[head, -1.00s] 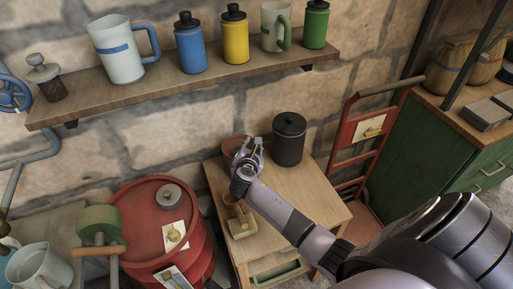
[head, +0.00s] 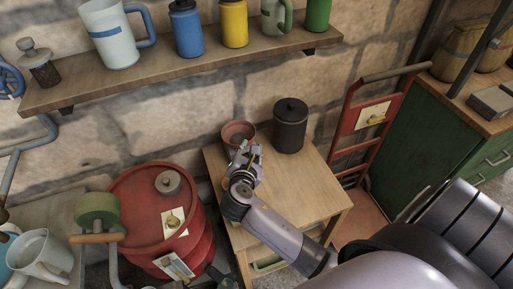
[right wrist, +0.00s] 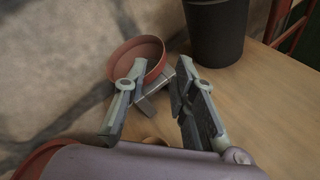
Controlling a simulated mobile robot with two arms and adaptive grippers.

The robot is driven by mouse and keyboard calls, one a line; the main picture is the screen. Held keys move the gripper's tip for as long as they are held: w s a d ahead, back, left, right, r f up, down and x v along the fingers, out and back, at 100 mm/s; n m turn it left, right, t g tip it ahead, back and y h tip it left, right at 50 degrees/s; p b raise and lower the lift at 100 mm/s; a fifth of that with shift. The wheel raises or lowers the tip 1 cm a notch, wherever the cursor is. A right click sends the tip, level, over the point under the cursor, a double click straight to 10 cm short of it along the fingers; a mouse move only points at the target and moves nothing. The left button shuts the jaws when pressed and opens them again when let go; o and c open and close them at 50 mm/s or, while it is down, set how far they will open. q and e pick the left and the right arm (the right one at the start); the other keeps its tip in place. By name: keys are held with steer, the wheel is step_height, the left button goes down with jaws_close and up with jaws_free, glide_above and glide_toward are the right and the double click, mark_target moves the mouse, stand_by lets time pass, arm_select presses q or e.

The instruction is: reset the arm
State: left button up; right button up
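My right arm reaches in from the lower right of the head view over the small wooden table (head: 310,200). My right gripper (head: 246,155) is in front of a reddish-brown bowl (head: 238,132) there. In the right wrist view the two fingers of the gripper (right wrist: 158,98) stand well apart with nothing gripped. The bowl (right wrist: 140,58) lies beyond the left fingertip in that view. A dark lidded canister (head: 290,125) stands upright right of the bowl. My left gripper cannot be made out in the head view.
A wall shelf (head: 180,75) with mugs and bottles hangs above the table. A red drum (head: 140,200) stands left, a red hand truck (head: 365,125) and green cabinet (head: 430,150) right. The right part of the tabletop is bare.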

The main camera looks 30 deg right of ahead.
steer(key=shift+w, duration=0.1)
steer(key=s+a+f+m+g+y, duration=0.2)
steer(key=s+a+m+y, duration=0.15)
steer(key=s+m, duration=0.4)
steer(key=s+a+f+m+g+y, duration=0.2)
steer(key=s+a+m+g+y, duration=0.15)
steer(key=s+m, duration=0.4)
steer(key=s+a+f+m+g+y, duration=0.2)
steer(key=s+a+m, duration=0.25)
steer(key=s, duration=0.55)
step_height(320, 180, down, 24)
steer(key=s+d+f+g, duration=0.2)
steer(key=s+d+f, duration=0.1)
steer(key=s+f, duration=1.4)
steer(key=shift+s+d+f, duration=0.15)
steer(key=shift+s+f, duration=0.2)
steer(key=shift+f, duration=0.15)
